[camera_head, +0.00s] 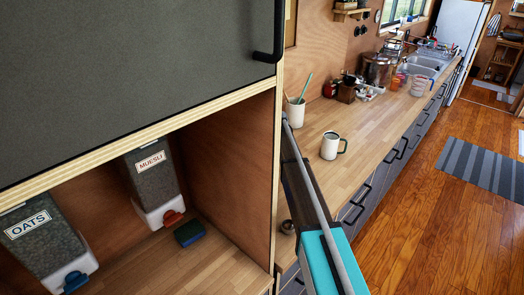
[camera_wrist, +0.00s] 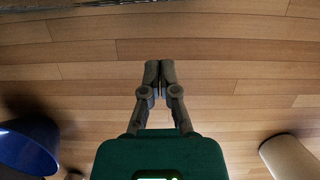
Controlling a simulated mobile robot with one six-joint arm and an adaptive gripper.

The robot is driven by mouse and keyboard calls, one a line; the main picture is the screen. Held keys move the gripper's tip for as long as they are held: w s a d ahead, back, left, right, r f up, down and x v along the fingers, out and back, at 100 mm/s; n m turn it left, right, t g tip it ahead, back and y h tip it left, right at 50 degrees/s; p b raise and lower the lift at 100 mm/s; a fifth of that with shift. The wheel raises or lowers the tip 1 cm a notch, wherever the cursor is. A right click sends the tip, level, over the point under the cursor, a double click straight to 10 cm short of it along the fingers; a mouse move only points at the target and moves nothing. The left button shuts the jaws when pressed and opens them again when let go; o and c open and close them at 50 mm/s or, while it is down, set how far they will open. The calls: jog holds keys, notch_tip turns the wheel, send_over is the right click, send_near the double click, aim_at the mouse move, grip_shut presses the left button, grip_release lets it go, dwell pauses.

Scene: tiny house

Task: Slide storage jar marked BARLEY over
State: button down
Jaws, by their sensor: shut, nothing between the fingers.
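No jar marked BARLEY can be read in either view. Two grey storage jars with white spouts stand in the open cupboard bay in the head view: one marked OATS (camera_head: 40,238) at the far left and one marked MUESLI (camera_head: 150,178) to its right. My gripper (camera_wrist: 160,66) shows in the wrist view, its two fingers together and empty above a wood-plank surface. No jar is between or touching the fingers there. My gripper's fingers cannot be made out in the head view.
A dark green and blue block (camera_head: 189,233) lies on the bay floor by MUESLI. A white mug (camera_head: 332,146) and a cup with utensils (camera_head: 295,112) stand on the counter (camera_head: 385,125). A blue round object (camera_wrist: 28,146) and a beige one (camera_wrist: 292,156) flank my gripper.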

jog(key=p+v, duration=0.8)
jog(key=v, duration=0.1)
dwell(0.3)
dwell(0.4)
jog(key=s+d+n, duration=0.3)
jog(key=s+n, duration=0.6)
jog(key=s, duration=0.4)
jog(key=s+d+f+n+g+h, duration=0.1)
jog(key=s+d+n, duration=0.2)
jog(key=s+n, duration=0.5)
jog(key=s+d+f+n+g+h+b, duration=0.1)
jog(key=s+d+n, duration=0.2)
jog(key=s+n, duration=0.6)
jog(key=s, duration=1)
jog(key=shift+s+d+n, duration=0.3)
jog(key=shift+s+d, duration=0.05)
jog(key=shift+s, duration=0.15)
